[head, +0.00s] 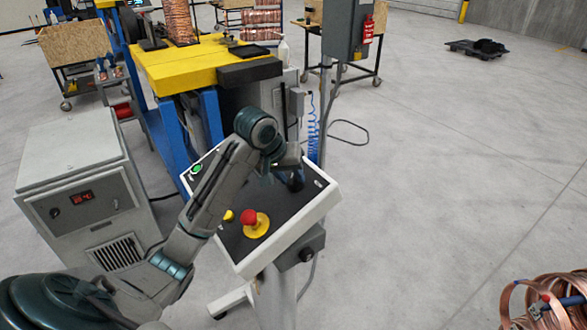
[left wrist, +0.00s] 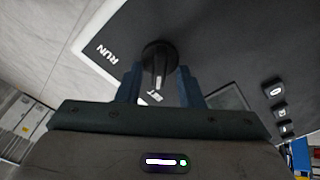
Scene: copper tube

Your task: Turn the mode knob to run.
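The mode knob (left wrist: 157,57) is black and round with a raised grip. It sits on the dark face of the tilted control panel (left wrist: 215,40). A white RUN label (left wrist: 107,54) is at its upper left in the left wrist view, and another white label, seemingly SET (left wrist: 155,97), is below it. The grip's white mark points down towards that label. My left gripper (left wrist: 159,78) is open, with a finger on either side of the knob; contact is not clear. In the head view, my left gripper (head: 286,168) is over the panel's far right part, partly hiding the knob (head: 295,183). My right gripper is not in view.
The control panel also carries a red emergency button (head: 249,217) on a yellow base, a green button (head: 196,169) and several small black buttons (left wrist: 279,108). A grey cabinet (head: 85,200) stands left. Coiled copper tube (head: 545,300) lies lower right. The right floor is mostly clear.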

